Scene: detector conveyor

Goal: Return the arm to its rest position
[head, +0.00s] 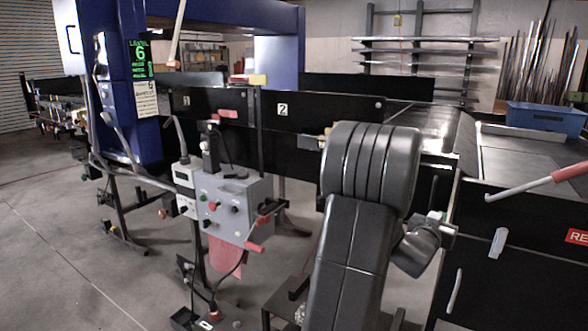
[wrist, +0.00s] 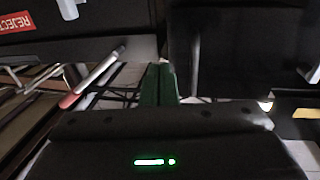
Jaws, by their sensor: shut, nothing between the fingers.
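My arm (head: 365,200) rises through the right-middle of the head view, folded over at a dark ribbed upper joint. My gripper (wrist: 158,85) shows in the wrist view as two green fingers side by side, shut with nothing between them. The gripper's fingers cannot be made out in the head view.
The black conveyor side (head: 515,240) stands just right of my arm. A grey control box (head: 230,205) with knobs and red handles stands to the left. A blue machine frame (head: 280,45) spans behind. A red-handled lever (head: 540,182) sticks out at right. Open concrete floor (head: 60,240) lies left.

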